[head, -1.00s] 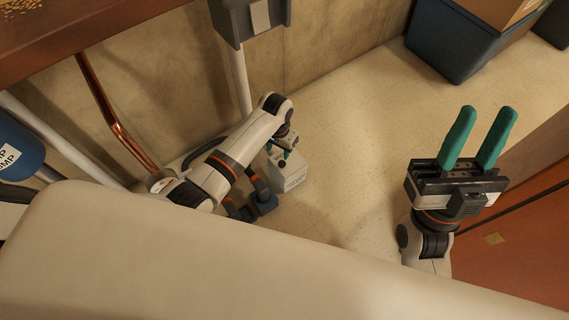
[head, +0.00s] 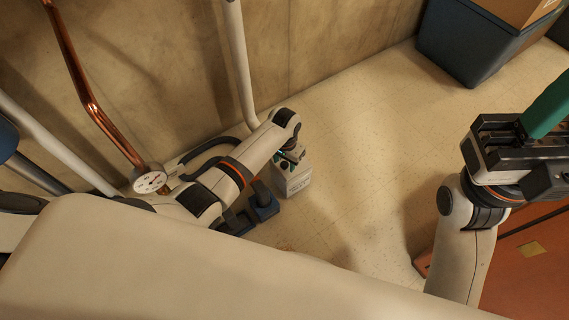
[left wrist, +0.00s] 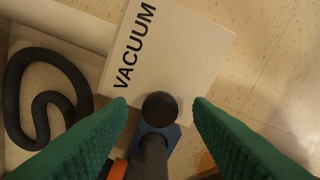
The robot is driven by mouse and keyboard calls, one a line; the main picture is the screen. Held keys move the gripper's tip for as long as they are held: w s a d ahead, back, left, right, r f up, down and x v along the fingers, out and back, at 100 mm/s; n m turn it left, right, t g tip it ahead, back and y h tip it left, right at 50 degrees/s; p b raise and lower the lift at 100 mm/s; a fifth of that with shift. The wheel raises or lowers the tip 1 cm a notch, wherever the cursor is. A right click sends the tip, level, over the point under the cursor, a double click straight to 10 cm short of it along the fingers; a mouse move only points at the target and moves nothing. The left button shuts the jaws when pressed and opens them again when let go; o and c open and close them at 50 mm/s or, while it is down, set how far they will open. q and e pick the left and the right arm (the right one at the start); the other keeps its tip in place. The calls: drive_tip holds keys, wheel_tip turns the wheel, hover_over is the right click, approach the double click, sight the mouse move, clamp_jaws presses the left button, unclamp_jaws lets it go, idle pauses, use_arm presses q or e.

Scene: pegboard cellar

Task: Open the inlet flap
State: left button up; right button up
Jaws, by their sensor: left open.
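A white box (left wrist: 165,50) lettered "VACUUM" fills the upper middle of the left wrist view. It stands on the floor in the head view (head: 293,178). In front of it are a round black knob (left wrist: 160,108), a dark stem and a blue part (left wrist: 172,134); I cannot tell which piece is the flap. My left gripper (left wrist: 160,108) is open, its green fingers on either side of the knob with gaps. In the head view its fingertips (head: 290,156) are mostly hidden by my arm. My right gripper (head: 520,145) is at the right edge, partly cut off, one green finger visible.
A black hose (left wrist: 45,95) curls on the floor left of the box. A copper pipe (head: 85,90) with a gauge (head: 150,180) and a white pipe (head: 240,60) stand by the wall. A blue bin (head: 475,45) is at the back right. The floor between is clear.

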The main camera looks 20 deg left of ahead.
use_arm(q)
drive_tip(key=shift+f, duration=0.1)
drive_tip(key=shift+c, duration=0.6)
clamp_jaws()
